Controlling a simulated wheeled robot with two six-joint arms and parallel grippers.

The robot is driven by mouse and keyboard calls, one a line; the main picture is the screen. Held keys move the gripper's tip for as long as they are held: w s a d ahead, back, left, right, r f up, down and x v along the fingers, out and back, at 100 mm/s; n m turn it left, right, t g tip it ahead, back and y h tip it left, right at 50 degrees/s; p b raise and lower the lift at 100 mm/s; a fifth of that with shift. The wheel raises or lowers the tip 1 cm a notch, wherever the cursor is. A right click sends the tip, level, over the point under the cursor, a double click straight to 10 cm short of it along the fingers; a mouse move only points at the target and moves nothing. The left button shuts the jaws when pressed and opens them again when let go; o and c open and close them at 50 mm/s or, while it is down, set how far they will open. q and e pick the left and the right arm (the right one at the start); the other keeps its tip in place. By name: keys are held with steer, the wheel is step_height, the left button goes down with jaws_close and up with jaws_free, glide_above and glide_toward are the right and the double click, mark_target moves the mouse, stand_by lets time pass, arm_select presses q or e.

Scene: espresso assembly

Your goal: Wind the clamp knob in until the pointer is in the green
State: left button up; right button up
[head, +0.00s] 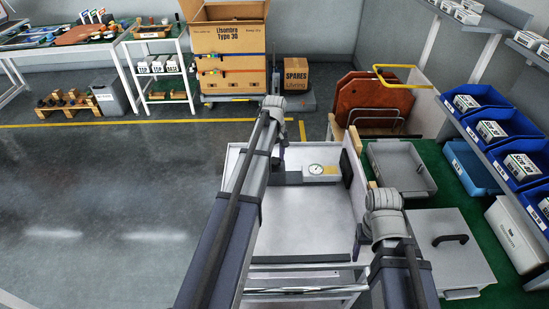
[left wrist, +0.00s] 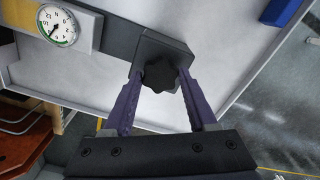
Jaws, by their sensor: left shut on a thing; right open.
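The black lobed clamp knob (left wrist: 160,74) sits on a dark block at the end of a dark bar. My left gripper (left wrist: 158,92) has its two purple fingers on either side of the knob, shut on it. In the head view my left arm hides the knob and these fingers. The round white dial (left wrist: 57,25) has a green arc along one edge; it also shows in the head view (head: 316,169). Its pointer is thin and lies near the green arc; I cannot tell exactly where it reads. My right gripper (head: 359,241) is open, mostly hidden beside its wrist, away from the clamp.
The clamp rests on a white-topped cart (head: 315,220). A grey tray (head: 402,168) and a grey lidded box (head: 450,240) with a black handle stand on the green surface at right. Blue bins (head: 480,110) line the shelf. The floor at left is clear.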

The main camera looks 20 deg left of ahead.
mark_target(274, 160)
stand_by(0.4)
arm_select(q)
steer(key=o, duration=1.4)
steer(key=shift+c, duration=0.2)
steer(key=shift+r, duration=0.15)
step_height(274, 160, up, 8)
steer(key=p, duration=0.8)
steer(key=shift+f, duration=0.2)
